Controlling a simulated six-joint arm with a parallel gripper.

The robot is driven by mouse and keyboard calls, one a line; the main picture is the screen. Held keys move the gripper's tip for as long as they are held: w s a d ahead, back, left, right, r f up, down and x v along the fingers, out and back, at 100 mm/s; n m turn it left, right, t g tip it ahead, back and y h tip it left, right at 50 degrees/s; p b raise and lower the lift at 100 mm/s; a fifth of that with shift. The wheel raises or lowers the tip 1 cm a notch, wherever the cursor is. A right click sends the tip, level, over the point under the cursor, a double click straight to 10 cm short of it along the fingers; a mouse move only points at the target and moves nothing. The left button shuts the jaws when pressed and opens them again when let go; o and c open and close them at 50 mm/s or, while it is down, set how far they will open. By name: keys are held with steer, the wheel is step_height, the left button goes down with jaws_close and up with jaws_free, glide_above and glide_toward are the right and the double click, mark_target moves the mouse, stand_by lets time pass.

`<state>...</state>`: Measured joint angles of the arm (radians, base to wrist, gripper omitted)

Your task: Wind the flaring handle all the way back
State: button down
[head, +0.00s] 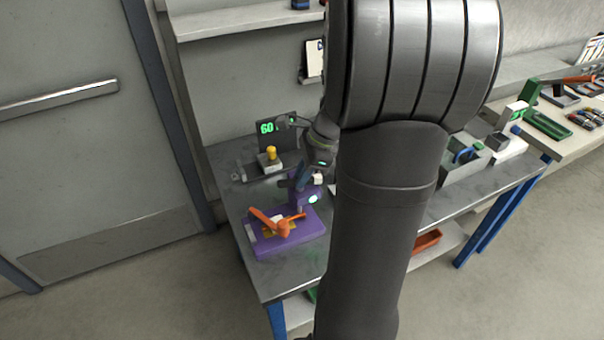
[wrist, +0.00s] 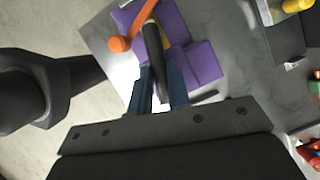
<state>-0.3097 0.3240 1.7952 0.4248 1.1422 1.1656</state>
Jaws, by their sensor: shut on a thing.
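The purple flaring station (head: 262,247) sits on the near left part of the metal bench, with an orange lever (head: 283,228) across its top. In the wrist view the purple station (wrist: 200,62) and the orange lever with its round knob (wrist: 120,43) lie just beyond my fingertips. My gripper (head: 297,183) is at the upper part of the station. In the wrist view my blue fingers (wrist: 160,70) are shut on a dark bar (wrist: 152,42), which looks like the flaring handle. The fingers hide part of it, and its full angle is hard to tell.
A small stand with a yellow knob (head: 271,153) and a display reading green 60 (head: 266,129) stand behind the station. Grey bins (head: 466,167) stand to the right. The bench's front left corner is bare. My arm hides the middle of the bench.

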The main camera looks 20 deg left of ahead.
steer(key=shift+n+g+h, duration=0.4)
steer(key=shift+n, duration=1)
steer(key=c, duration=1.4)
jaws_free()
steer(key=shift+o, duration=0.2)
steer(key=v, duration=1.7)
steer(key=shift+r, duration=0.2)
steer(key=shift+w+d+f, duration=0.1)
steer(key=shift+w, duration=0.05)
steer(key=x, duration=1.7)
steer(key=shift+f, duration=0.1)
